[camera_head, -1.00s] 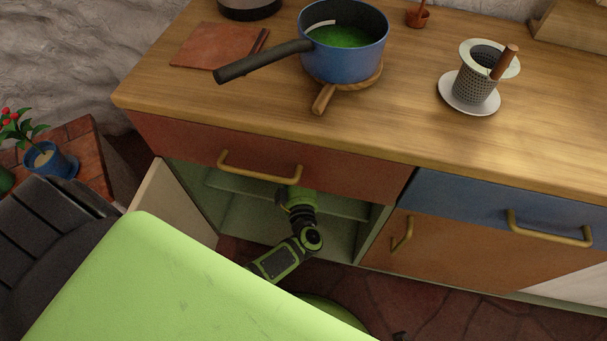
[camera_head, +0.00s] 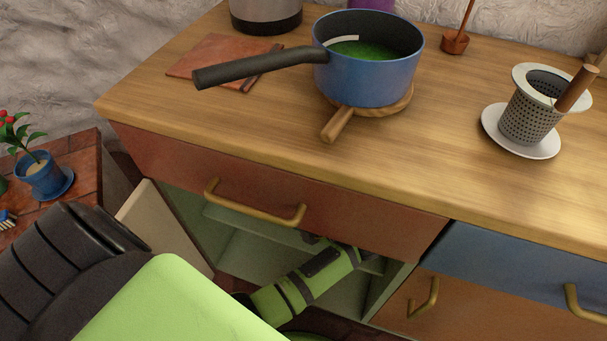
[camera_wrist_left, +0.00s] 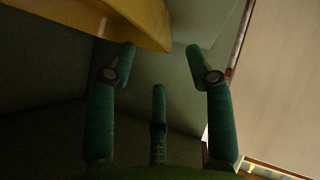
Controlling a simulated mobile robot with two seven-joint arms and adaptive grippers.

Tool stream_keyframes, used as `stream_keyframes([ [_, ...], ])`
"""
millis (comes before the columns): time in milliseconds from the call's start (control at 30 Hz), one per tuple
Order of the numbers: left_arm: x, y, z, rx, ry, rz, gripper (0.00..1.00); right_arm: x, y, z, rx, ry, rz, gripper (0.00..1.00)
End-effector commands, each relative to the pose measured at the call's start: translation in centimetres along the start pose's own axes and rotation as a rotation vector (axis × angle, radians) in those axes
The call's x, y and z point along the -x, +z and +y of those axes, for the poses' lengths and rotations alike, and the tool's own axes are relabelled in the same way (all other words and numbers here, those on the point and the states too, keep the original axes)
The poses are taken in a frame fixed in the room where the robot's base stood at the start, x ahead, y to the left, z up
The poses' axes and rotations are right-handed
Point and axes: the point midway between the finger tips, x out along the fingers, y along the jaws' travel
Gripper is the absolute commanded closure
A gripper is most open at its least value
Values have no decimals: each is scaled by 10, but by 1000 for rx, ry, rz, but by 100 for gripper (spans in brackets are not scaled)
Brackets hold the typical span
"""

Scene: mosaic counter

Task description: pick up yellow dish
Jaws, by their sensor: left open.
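The yellow dish (camera_wrist_left: 95,15) shows in the left wrist view at the upper left, cut off by the frame edge. My left gripper (camera_wrist_left: 160,62) is open, its three teal fingers spread with nothing between them. The left fingertip overlaps the dish's lower edge in the picture; I cannot tell whether it touches. In the head view my arm reaches into the open cabinet (camera_head: 255,250) under the counter. The gripper and the dish are hidden there. My right gripper is in neither view.
An open cabinet door (camera_head: 165,228) stands left of the opening, below a red drawer (camera_head: 340,215). A blue pot (camera_head: 368,78) with green contents is on the counter (camera_head: 250,130), beside a strainer cup (camera_head: 530,115). A potted plant (camera_head: 43,180) stands at the left.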

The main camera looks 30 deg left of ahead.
Motion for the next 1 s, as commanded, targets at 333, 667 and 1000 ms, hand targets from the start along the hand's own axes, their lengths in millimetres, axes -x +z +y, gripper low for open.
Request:
stream_keyframes([
  [333, -51, 0, -1, -1, 2, 3, 47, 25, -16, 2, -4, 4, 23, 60],
  [667, -65, 0, 0, 1, 1, 1, 47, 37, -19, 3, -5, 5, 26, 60],
  [1000, -65, 0, 0, 1, 0, 0, 100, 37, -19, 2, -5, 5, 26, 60],
])
